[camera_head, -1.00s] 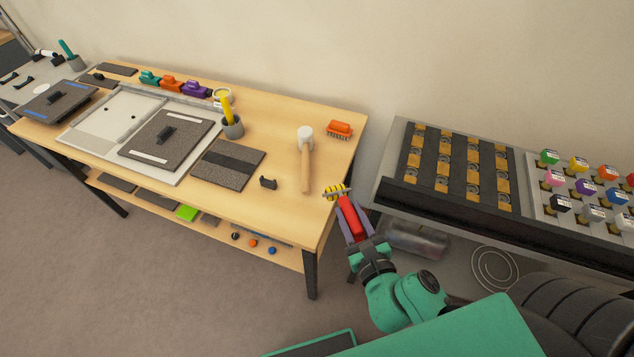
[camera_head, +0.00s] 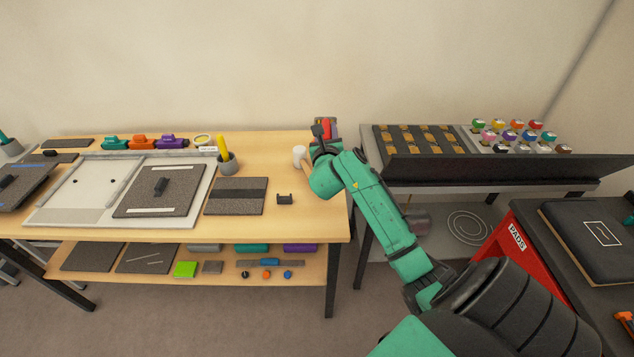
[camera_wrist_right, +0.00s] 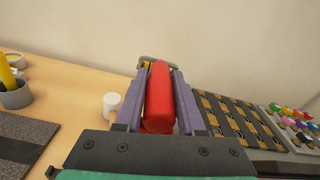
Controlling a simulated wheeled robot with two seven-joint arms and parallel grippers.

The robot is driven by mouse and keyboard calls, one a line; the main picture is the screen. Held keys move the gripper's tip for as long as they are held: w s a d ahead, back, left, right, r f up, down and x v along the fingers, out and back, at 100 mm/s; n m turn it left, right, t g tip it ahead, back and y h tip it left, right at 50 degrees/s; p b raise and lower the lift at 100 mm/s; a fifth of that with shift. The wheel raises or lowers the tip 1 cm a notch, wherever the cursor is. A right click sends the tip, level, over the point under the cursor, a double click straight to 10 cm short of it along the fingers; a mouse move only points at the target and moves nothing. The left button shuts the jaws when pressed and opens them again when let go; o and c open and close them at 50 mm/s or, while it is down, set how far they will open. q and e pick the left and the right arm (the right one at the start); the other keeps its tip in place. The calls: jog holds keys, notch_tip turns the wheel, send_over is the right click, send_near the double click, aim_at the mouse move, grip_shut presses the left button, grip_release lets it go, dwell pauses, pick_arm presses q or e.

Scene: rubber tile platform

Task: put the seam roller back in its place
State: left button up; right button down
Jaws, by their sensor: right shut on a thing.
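The seam roller's red handle (camera_wrist_right: 159,98) lies between the two purple fingers of my right gripper (camera_wrist_right: 160,85) in the right wrist view. The gripper is shut on it. A little yellow and grey metal of the roller end shows past the fingertips. In the head view my right gripper (camera_head: 325,125) is over the back right corner of the wooden table (camera_head: 280,227), with a bit of the red handle showing; my forearm partly covers it. A small black bracket (camera_head: 285,198) sits empty near the table's front edge. My left gripper is not in view.
A white-headed mallet (camera_head: 299,155) lies just left of my right gripper, partly hidden by my arm. A grey pot (camera_head: 227,164) with a yellow-handled tool and dark mats stand further left. A rack with small coloured-cap bottles (camera_head: 511,135) is to the right.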

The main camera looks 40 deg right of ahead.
notch_tip(320, 180, down, 15)
jog(key=b, duration=0.3)
jog(key=shift+r, duration=0.2)
jog(key=shift+a+f, duration=0.1)
jog(key=shift+a, duration=0.1)
jog(key=shift+f+b, duration=0.25)
jog(key=shift+b, duration=0.2)
jog(key=c, duration=0.5)
grip_release()
jog(key=shift+w, duration=0.1)
